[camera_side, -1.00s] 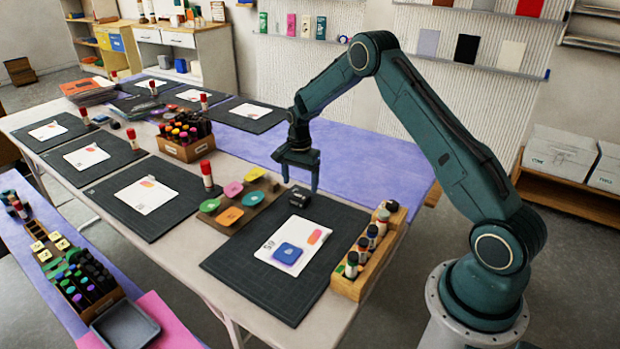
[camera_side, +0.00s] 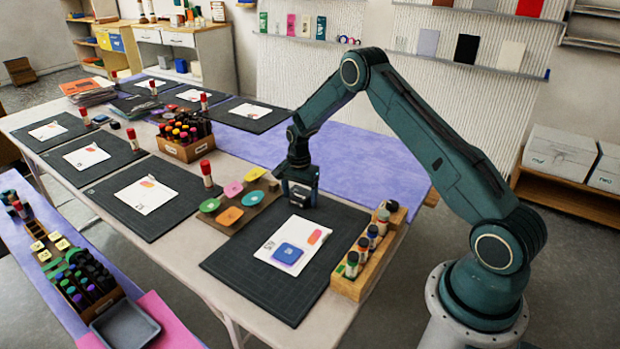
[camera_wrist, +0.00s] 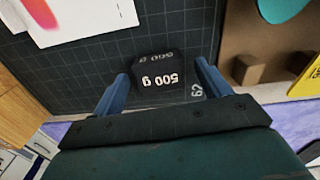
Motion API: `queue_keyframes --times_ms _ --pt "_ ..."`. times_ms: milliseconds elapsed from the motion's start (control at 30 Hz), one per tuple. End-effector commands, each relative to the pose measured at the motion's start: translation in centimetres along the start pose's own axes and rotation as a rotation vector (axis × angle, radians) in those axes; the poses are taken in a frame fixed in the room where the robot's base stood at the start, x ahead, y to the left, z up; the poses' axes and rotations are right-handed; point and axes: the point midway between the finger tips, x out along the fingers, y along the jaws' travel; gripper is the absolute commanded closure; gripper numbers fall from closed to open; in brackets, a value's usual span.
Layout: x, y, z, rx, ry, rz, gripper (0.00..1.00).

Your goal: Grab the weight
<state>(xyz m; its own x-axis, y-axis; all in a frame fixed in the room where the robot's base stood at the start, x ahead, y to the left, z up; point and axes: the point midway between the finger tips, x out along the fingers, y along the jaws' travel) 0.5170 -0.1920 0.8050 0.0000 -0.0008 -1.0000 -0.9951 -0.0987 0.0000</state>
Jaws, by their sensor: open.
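The weight (camera_wrist: 160,76) is a small black block marked "500 g" on the dark cutting mat (camera_wrist: 70,60). In the wrist view it lies between the two blue fingers of my gripper (camera_wrist: 160,88), which are open with a gap on each side of it. In the side view my gripper (camera_side: 300,192) is down at the far end of the nearest mat (camera_side: 265,285), pointing downward. The weight is mostly hidden behind the gripper there.
A white card (camera_side: 306,258) with a blue piece (camera_side: 288,253) lies on the mat. A wooden rack (camera_side: 350,285) of bottles stands to its right. A brown palette (camera_side: 262,200) with several coloured discs is close on the left, near an upright red-capped glue stick (camera_side: 206,174).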

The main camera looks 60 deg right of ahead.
Motion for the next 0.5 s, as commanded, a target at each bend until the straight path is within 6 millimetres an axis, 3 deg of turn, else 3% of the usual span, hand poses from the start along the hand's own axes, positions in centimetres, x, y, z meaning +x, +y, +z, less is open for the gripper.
queue_keyframes --times_ms 167,500 --pt "-0.02 0.01 0.0 0.0 0.0 0.0 0.24" --pt "-0.02 0.01 0.01 0.0 0.0 0.0 0.89"
